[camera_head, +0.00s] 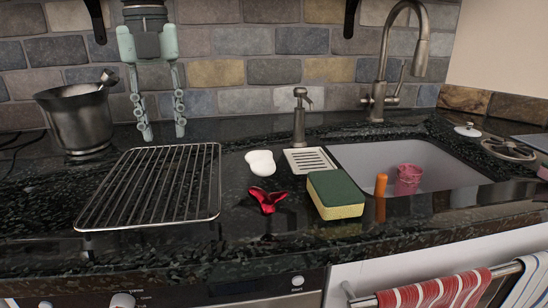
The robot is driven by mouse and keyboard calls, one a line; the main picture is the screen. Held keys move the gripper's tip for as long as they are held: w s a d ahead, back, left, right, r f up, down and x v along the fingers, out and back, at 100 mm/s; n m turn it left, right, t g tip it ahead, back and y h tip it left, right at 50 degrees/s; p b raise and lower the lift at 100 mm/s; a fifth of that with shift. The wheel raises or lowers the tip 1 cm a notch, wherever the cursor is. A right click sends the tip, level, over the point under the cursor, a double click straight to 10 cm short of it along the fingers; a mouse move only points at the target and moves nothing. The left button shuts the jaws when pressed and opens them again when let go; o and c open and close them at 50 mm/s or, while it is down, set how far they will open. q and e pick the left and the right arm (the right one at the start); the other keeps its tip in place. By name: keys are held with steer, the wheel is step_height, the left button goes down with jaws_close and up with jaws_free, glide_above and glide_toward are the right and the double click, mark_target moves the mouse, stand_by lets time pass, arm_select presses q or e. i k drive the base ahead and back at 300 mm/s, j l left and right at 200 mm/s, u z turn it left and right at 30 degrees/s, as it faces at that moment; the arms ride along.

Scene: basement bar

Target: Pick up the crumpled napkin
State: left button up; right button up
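A small, shiny red crumpled piece (267,200) lies on the dark counter between the wire rack and the sponge. A rounded white lump (261,162) lies just behind it. I cannot tell for sure which of the two is the napkin. My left gripper (163,132) hangs at the upper left with its fingers pointing down, over the back edge of the rack. Its two fingers are wide apart with nothing between them. It is well to the left of both pieces and farther back. My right gripper is not in view.
A wire rack (158,185) lies at left, with a metal pot (79,115) behind it. A green and yellow sponge (336,194), soap dispenser (299,118) and slotted tray (310,161) stand near the sink (440,178). The sink holds a pink cup (408,180); a tall faucet (378,97) rises behind.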

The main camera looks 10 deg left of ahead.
mark_target(261, 163)
steer(key=i+l+u, duration=0.1)
steer(key=l, duration=0.3)
steer(key=i+l+u, duration=0.15)
steer(key=l, duration=0.3)
steer(key=i+l+u, duration=0.1)
steer(key=l, duration=0.35)
